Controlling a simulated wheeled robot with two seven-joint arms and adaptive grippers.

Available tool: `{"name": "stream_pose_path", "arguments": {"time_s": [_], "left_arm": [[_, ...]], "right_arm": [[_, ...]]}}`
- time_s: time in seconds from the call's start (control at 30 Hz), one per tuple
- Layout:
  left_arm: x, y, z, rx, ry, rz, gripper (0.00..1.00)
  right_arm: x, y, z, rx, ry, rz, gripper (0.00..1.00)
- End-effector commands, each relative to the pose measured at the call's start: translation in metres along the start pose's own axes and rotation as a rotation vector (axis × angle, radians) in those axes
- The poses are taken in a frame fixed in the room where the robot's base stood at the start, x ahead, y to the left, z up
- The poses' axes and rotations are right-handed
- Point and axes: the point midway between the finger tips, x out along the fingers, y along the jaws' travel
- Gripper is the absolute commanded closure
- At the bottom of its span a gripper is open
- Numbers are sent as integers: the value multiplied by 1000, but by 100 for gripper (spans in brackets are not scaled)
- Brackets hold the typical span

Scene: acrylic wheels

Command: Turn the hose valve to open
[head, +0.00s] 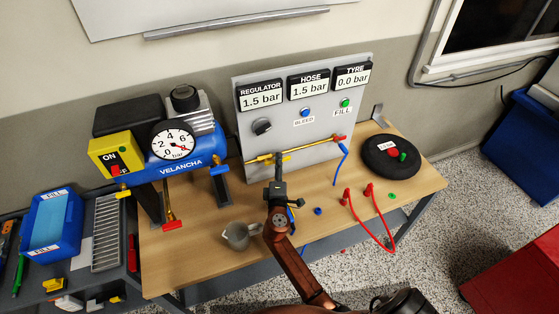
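A grey panel (294,128) stands upright on the wooden table. A thin brass pipe (310,146) runs along its lower front, with a yellow handle (259,158) at its left end and a red lever (338,138) at its right end. Which one is the hose valve is not labelled legibly. The HOSE display (308,83) reads 1.5 bar. My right gripper (278,160) reaches up from below, its tip at the pipe just right of the yellow handle. Whether it touches is unclear, and its fingers are too small to tell open from shut. My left gripper is out of view.
A blue VELANCHA compressor (188,166) with a gauge stands left of the panel. A grey jug (238,235) sits close left of my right arm. A black disc (391,156) and a looped red hose (384,236) lie to the right. A blue bin (52,222) stands far left.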

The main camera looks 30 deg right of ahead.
Motion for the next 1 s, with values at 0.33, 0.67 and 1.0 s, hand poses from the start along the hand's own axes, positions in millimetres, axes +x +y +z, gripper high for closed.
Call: {"name": "stream_pose_path", "arguments": {"time_s": [0.33,0.67,1.0], "left_arm": [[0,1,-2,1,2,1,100],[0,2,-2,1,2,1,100],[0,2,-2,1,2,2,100]], "right_arm": [[-72,-1,1,1,0,-3,68],[-101,0,0,1,0,-1,68],[-101,0,0,1,0,-1,68]]}}
